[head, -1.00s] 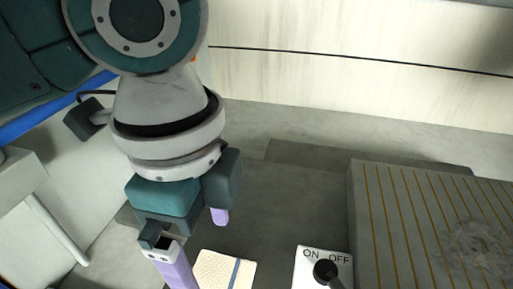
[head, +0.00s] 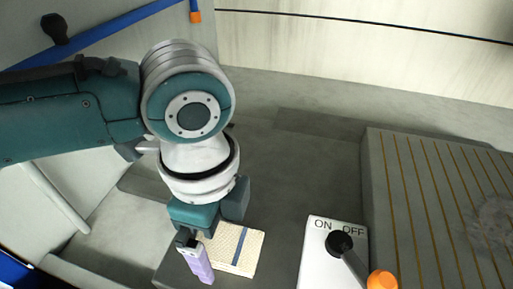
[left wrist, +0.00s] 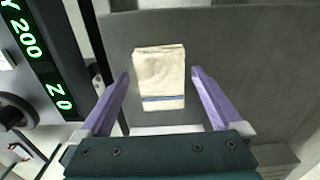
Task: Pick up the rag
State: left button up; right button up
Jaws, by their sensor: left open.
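The rag (head: 245,243) is a folded cream cloth with a blue stripe, lying on a dark grey surface. In the head view my left gripper (head: 212,250) is at its left side and hides part of it. In the left wrist view the rag (left wrist: 160,75) lies ahead, framed between the two purple fingers of my left gripper (left wrist: 160,75). The fingers are spread and nothing is held between them. I cannot tell the exact height of the fingers above the surface. My right gripper does not show.
A grooved grey block (head: 415,215) is farther right. A panel with green digits (left wrist: 40,55) is at left in the left wrist view.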

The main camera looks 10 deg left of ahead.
aim_at(220, 240)
pick_arm(q)
jog(key=shift+c, duration=0.2)
jog(key=c, duration=1.2)
jog(key=shift+r, duration=0.1)
jog(key=shift+c, duration=0.2)
notch_tip(220, 240, up, 20)
jog(key=p, duration=0.3)
jog(key=shift+p, duration=0.35)
